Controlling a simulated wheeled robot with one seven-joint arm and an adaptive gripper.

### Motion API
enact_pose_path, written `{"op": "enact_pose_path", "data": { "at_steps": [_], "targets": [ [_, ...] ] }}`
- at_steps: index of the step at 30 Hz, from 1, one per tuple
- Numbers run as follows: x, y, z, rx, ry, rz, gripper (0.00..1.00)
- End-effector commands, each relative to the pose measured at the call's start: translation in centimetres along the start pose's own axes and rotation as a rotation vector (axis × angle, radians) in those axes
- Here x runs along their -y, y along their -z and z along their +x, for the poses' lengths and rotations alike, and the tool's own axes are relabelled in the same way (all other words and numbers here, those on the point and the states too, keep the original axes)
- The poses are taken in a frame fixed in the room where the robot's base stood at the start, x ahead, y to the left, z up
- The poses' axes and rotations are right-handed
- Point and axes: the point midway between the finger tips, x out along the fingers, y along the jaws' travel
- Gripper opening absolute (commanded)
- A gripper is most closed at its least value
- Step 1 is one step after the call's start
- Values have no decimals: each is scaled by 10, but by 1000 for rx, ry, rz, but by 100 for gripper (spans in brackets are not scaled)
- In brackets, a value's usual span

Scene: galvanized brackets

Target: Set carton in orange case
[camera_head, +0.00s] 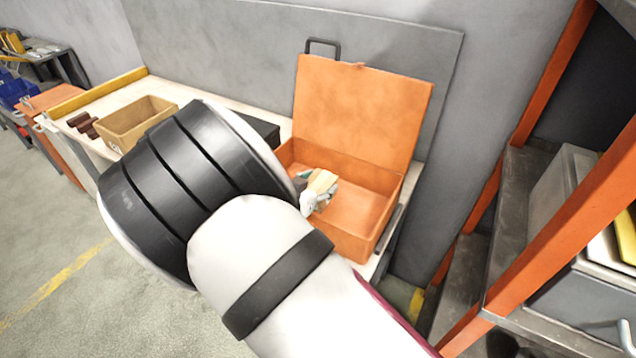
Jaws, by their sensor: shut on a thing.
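The orange case (370,238) stands on the bench with its lid (360,112) raised against the wall behind. My gripper (318,190) is over the left part of the open case, mostly hidden behind my arm. It is shut on a small tan carton (323,181), of which only a part shows. I cannot tell whether the carton touches the case floor. The right part of the case interior looks empty.
An open cardboard box (137,122) and brown cylinders (82,123) stand on the bench (100,100) at left. A dark object (262,130) is left of the case. An orange-framed rack (560,185) rises at right.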

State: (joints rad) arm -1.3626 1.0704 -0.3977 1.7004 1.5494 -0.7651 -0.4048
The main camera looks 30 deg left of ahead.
Motion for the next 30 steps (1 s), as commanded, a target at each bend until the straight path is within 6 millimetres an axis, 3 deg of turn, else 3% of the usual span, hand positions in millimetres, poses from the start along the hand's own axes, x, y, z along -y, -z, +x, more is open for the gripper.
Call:
{"op": "enact_pose_path", "data": {
  "at_steps": [2,3,5,14,19,30],
  "targets": [
    [0,1,0,-1,0,1,19],
    [0,0,0,0,0,0,63],
    [0,0,0,0,0,0,74],
    [0,1,0,0,0,0,74],
    [1,12,-6,-1,2,1,74],
    [1,12,-81,1,2,1,74]
  ]
}}
